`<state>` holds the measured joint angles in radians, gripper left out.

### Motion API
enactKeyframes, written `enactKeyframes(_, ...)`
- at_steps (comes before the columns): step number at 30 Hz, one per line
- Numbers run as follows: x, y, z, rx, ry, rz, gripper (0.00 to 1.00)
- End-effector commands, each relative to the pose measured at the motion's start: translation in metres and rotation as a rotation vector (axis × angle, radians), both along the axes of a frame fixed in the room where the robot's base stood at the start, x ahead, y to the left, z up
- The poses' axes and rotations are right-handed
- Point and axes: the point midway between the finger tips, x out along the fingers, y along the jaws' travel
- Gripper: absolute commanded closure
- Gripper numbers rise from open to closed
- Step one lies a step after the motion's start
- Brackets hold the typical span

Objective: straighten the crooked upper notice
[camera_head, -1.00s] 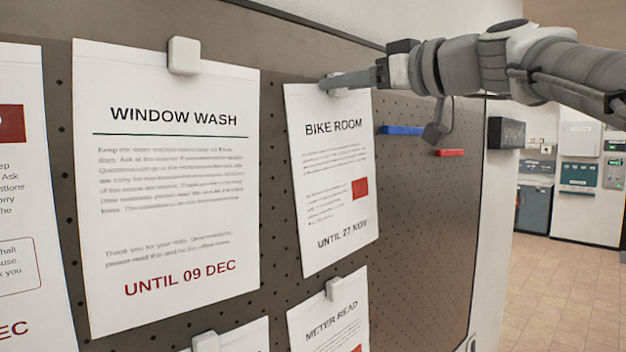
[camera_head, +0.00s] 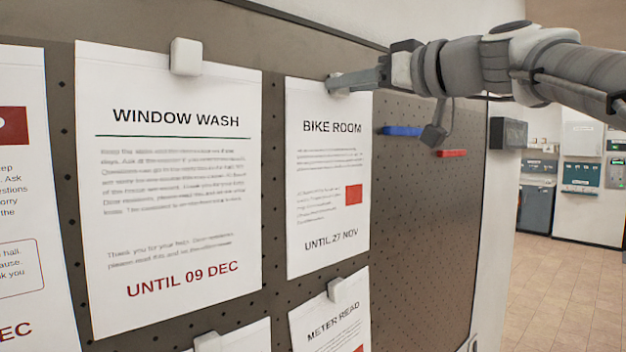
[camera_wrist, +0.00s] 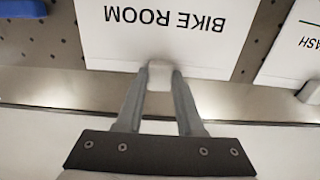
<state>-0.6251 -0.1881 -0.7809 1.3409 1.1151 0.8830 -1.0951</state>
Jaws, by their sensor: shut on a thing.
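The upper notice, headed BIKE ROOM (camera_head: 328,180), hangs on the brown pegboard (camera_head: 425,210), right of the WINDOW WASH notice. It now hangs close to straight, its side edges near upright. My gripper (camera_head: 338,84) is at its top edge, shut on the white clip (camera_wrist: 160,76) that holds the sheet. In the wrist view the notice (camera_wrist: 165,35) shows upside down, with the clip between my two fingertips. In the head view the fingers hide part of the clip.
The WINDOW WASH notice (camera_head: 170,190) hangs close on the left under its own clip (camera_head: 186,57). The METER READ notice (camera_head: 330,318) is just below. A blue bar (camera_head: 403,131) and a red bar (camera_head: 452,153) sit on the board to the right. A dark box (camera_head: 508,133) is beyond the board's edge.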

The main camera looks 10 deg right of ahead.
Motion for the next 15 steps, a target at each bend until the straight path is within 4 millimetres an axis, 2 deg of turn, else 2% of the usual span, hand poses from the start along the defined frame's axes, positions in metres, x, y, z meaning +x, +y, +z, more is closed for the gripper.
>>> enactKeyframes(2, -0.0001, 0.0002, 0.0001, -0.001, -0.001, 0.001, 1.00)
enactKeyframes(3, -0.0002, 0.0002, 0.0001, -0.001, -0.001, 0.001, 0.56)
enactKeyframes(7, -0.0001, 0.0002, 0.0001, -0.001, -0.001, 0.000, 0.33)
enactKeyframes(8, -0.0001, 0.0002, 0.0001, -0.001, -0.001, 0.000, 0.29)
enactKeyframes(15, -0.0001, 0.0001, -0.0002, -0.002, 0.000, 0.000, 0.29)
